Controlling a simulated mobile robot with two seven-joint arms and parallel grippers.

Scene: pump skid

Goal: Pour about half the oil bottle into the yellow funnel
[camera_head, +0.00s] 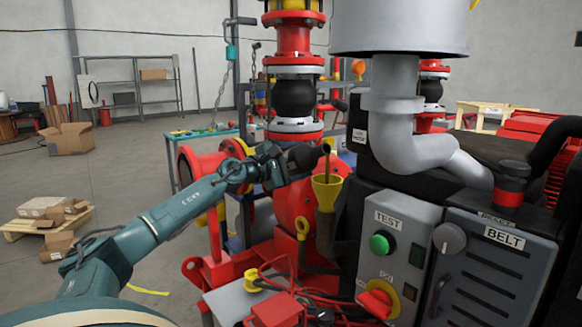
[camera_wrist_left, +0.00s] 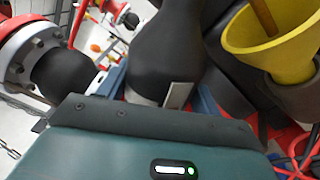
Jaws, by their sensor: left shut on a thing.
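My left gripper (camera_head: 277,166) is shut on the dark oil bottle (camera_head: 303,156), which lies tipped nearly level with its mouth end to the right. The bottle also shows as a large black shape in the left wrist view (camera_wrist_left: 160,48). The yellow funnel (camera_head: 326,193) stands upright just right of and below the bottle. It also shows in the left wrist view (camera_wrist_left: 280,50). A thin brown stream of oil (camera_head: 327,165) falls into the funnel's mouth and shows there too (camera_wrist_left: 263,16). The oil level in the bottle is hidden. My right gripper is not in view.
A grey control panel (camera_head: 399,250) with a green button and a red-yellow knob stands right of the funnel. A thick grey pipe (camera_head: 405,135) rises behind it. Red flanged piping (camera_head: 294,40) stands behind the bottle. Red cables (camera_head: 290,285) lie below.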

